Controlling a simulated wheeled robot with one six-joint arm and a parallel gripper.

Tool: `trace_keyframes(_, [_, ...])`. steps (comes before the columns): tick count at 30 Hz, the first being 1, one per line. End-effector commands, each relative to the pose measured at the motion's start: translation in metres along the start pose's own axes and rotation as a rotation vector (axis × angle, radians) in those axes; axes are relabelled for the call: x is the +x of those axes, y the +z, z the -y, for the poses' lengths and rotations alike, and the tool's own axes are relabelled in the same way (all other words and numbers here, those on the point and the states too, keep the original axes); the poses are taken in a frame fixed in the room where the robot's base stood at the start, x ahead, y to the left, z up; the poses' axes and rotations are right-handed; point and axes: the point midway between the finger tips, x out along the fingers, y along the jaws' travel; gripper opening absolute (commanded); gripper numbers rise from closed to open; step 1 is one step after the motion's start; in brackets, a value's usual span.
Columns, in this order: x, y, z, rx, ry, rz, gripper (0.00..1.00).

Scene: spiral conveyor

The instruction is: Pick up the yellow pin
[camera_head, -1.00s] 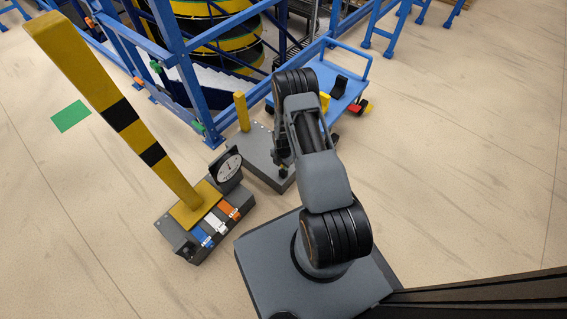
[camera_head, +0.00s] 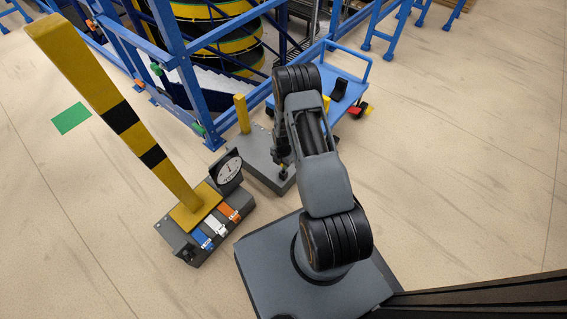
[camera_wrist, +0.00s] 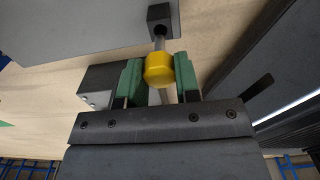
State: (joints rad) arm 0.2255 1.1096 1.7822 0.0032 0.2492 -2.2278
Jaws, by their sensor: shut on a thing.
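The yellow pin shows in the wrist view as a yellow knob (camera_wrist: 159,69) on a thin metal shaft. The shaft runs up to a small dark block (camera_wrist: 160,19) on a grey surface; I cannot tell how deep it sits there. My gripper (camera_wrist: 159,78) is shut on the knob, with a green fingertip on each side. In the head view my gripper (camera_head: 284,164) hangs low over the grey base plate (camera_head: 258,165), and the pin is only a tiny yellow spot there.
A short yellow post (camera_head: 242,113) stands on the base plate. To the left are a dial gauge (camera_head: 229,168), a box with blue, white and orange switches (camera_head: 215,228) and a tall yellow-black post (camera_head: 120,115). Blue frames and a blue cart (camera_head: 348,92) stand behind. Floor on the right is clear.

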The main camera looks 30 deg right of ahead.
Motion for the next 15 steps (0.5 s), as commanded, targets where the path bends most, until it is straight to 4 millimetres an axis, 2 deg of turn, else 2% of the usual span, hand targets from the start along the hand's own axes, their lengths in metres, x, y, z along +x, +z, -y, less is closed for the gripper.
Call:
trace_keyframes(8, [-0.003, 0.000, 0.000, 0.000, 0.000, 0.000, 0.00])
trace_keyframes(15, [-0.019, 0.000, 0.000, 0.000, 0.000, 0.000, 0.00])
